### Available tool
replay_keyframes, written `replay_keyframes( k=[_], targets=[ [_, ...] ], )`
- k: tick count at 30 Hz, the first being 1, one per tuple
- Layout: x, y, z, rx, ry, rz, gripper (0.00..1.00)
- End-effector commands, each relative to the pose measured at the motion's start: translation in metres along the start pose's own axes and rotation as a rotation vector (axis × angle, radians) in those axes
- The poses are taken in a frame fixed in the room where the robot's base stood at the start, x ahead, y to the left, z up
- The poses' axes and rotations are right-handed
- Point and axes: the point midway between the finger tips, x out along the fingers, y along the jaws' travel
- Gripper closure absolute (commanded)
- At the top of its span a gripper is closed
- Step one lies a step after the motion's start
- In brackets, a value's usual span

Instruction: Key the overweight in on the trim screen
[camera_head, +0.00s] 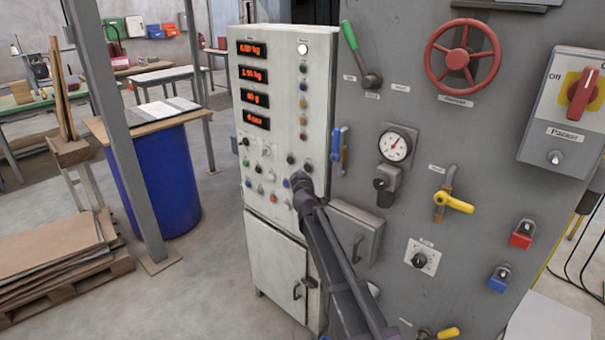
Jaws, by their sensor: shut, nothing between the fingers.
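A white control cabinet (265,215) stands at the centre. Its upper left holds a column of dark displays with red figures: a top one (251,49), a second (253,75) reading in kg, a third (255,98) in g, and a bottom one (256,120). The labels are too small to read, so I cannot tell which is the trim screen. Below them are small push buttons (264,170) in several colours. My gripper (299,182) is shut and empty at the panel's lower right, by the dark knobs (291,159). My arm hides part of the panel; contact cannot be told.
A grey machine wall (400,95) adjoins on the right, with a green lever (349,36), blue handle (338,148), gauge (396,147), red handwheel (460,58) and yellow valve (455,203). A blue drum (158,185) and post stand left. Floor before the cabinet is clear.

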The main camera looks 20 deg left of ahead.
Motion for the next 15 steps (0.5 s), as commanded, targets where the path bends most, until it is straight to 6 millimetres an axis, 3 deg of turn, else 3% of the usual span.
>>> replay_keyframes(
  k=[15],
  targets=[
    [-0.0047, -0.0032, -0.0032, 0.001, 0.001, -0.001, 1.0]
  ],
)
